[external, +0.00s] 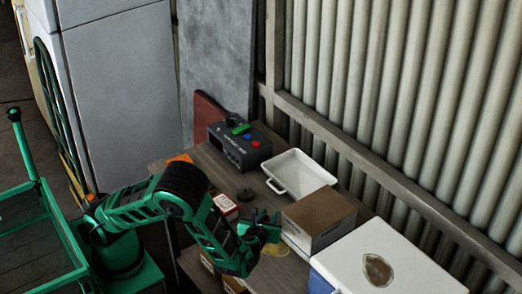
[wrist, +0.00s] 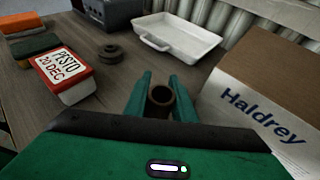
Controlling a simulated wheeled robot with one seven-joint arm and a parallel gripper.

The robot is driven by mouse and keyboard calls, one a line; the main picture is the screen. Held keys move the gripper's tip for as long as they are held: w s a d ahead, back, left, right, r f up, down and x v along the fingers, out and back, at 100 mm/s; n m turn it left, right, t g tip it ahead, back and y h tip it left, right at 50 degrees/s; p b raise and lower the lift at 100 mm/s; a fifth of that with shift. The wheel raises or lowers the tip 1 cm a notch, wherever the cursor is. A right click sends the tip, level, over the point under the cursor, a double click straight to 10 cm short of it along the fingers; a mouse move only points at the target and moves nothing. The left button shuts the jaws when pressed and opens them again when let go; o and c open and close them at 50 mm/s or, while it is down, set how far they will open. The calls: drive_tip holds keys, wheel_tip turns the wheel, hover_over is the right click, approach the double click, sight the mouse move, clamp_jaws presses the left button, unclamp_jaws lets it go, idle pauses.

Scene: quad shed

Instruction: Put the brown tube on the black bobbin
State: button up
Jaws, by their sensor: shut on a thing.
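The brown tube (wrist: 161,98) stands between the two fingers of my gripper (wrist: 160,92) in the wrist view, its open round end facing up. My gripper is shut on it. The black bobbin (wrist: 110,52) lies flat on the table, ahead and to the left of the tube and apart from it. The bobbin also shows in the external view (external: 244,194), just beyond my gripper (external: 264,222). In the external view I cannot make out the tube between the fingers.
A white tray (wrist: 178,37) lies behind, right of the bobbin. A cardboard box (wrist: 250,85) marked Haldrey stands close on the right. A red-and-white pesto tub (wrist: 65,75) and folded cloths (wrist: 28,45) are left. A grey control box (external: 240,146) stands at the back.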

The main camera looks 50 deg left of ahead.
drive_tip(key=shift+f, duration=0.25)
drive_tip(key=o, duration=1)
drive_tip(key=shift+f, duration=0.1)
drive_tip(key=v, duration=1.2)
drive_tip(key=shift+a, duration=0.1)
